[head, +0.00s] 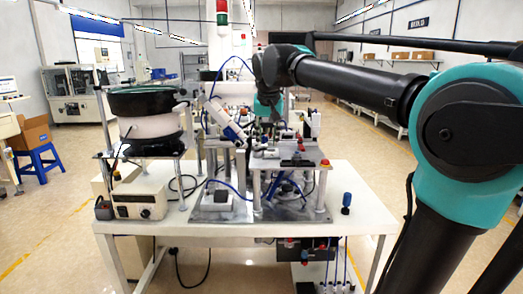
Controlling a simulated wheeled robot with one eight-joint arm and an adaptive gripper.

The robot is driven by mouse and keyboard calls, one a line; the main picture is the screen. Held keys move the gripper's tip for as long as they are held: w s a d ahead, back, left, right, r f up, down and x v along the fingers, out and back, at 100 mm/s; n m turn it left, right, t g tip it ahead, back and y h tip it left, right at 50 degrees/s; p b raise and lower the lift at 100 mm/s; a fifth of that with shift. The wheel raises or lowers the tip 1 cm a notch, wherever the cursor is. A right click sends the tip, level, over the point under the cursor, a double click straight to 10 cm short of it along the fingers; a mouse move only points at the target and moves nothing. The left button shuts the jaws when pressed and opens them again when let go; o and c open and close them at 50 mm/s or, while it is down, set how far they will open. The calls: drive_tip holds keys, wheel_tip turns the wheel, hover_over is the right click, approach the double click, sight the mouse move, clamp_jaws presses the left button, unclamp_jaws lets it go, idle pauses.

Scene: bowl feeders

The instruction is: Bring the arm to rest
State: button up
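My arm (345,80) reaches from the right edge across the upper part of the head view, over the white workbench (340,215). Its wrist bends down above the machine fixture (290,158). My gripper (272,125) points down just above or behind the fixture's top plate. It is small and dark against the cluttered parts there. I cannot tell whether its fingers are open or shut, whether it holds anything, or whether it touches the fixture.
A bowl feeder (145,118) with a dark green top stands at the bench's left, beside a control box (140,200). A blue-capped part (346,203) stands at the right front. A blue stool (38,165) is at far left. The floor right of the bench is partly clear.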

drive_tip(key=s+d+f, duration=0.4)
drive_tip(key=d+f, duration=0.2)
drive_tip(key=f, duration=0.4)
drive_tip(key=s+d+f, duration=0.4)
drive_tip(key=d+f, duration=0.1)
drive_tip(key=f, duration=0.6)
drive_tip(key=s+d+f, duration=0.3)
drive_tip(key=s+f, duration=0.4)
drive_tip(key=s+d+f, duration=0.3)
drive_tip(key=s+f, duration=0.4)
drive_tip(key=f, duration=0.1)
drive_tip(key=shift+s+f, duration=0.25)
drive_tip(key=shift+s, duration=0.05)
